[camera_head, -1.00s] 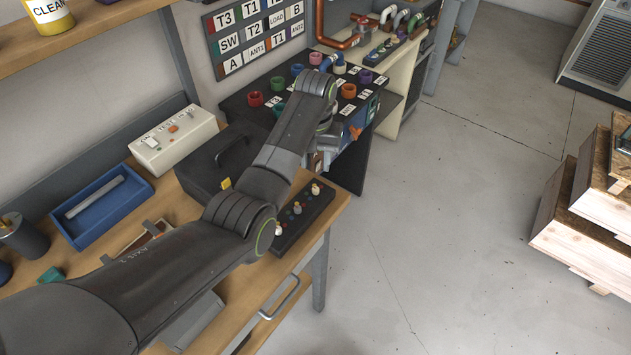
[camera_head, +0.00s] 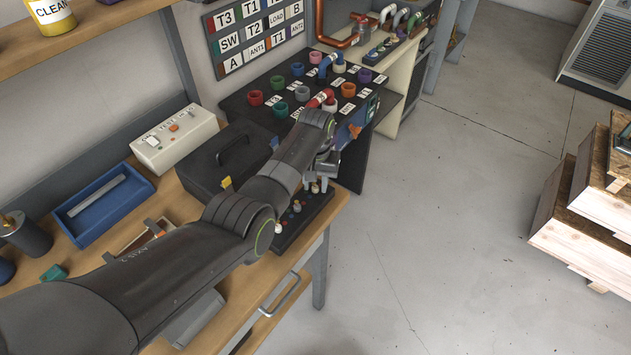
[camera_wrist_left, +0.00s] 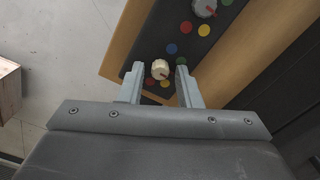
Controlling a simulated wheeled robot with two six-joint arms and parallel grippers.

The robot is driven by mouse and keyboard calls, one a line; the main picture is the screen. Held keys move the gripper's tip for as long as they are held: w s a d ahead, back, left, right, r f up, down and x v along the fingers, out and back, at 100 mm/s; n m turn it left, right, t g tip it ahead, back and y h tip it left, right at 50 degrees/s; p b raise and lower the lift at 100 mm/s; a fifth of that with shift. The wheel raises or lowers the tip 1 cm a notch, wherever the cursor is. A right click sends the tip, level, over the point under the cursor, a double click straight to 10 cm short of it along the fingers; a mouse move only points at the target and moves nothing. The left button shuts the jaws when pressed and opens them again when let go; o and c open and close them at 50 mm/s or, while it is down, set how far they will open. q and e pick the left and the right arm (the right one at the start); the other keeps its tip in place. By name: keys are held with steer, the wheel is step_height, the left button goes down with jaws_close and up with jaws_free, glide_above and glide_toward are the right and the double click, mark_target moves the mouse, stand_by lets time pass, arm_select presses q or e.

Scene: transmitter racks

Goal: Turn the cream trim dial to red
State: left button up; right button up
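The cream trim dial (camera_wrist_left: 160,69) shows in the left wrist view on a dark panel (camera_wrist_left: 151,50) with coloured dots around it. A thin reddish mark shows on its edge, at the side toward a red dot (camera_wrist_left: 165,84). My left gripper (camera_wrist_left: 158,80) is open, with one fingertip on each side of the dial and a gap visible on both sides. In the head view my left gripper (camera_head: 321,182) is over the far end of the dial panel (camera_head: 296,226), and the dial there is partly hidden by the fingers. My right gripper is not in view.
A grey dial (camera_wrist_left: 204,7) sits further along the panel. In the head view a black case (camera_head: 220,162) and a blue tray (camera_head: 103,206) stand on the wooden bench. A dark rack with coloured sockets (camera_head: 279,83) is just behind my left arm. Open floor lies to the right.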

arm_select(q)
jaws_close()
steer(key=shift+m, duration=0.3)
steer(key=shift+r+m+p, duration=0.15)
steer(key=shift+m+p, duration=0.45)
steer(key=shift+m, duration=0.6)
steer(key=m+p, duration=0.1)
steer(key=m, duration=0.2)
steer(key=shift+m, duration=0.4)
steer(key=m+p, duration=0.1)
steer(key=m, duration=1)
steer(key=shift+o, duration=1.2)
jaws_free()
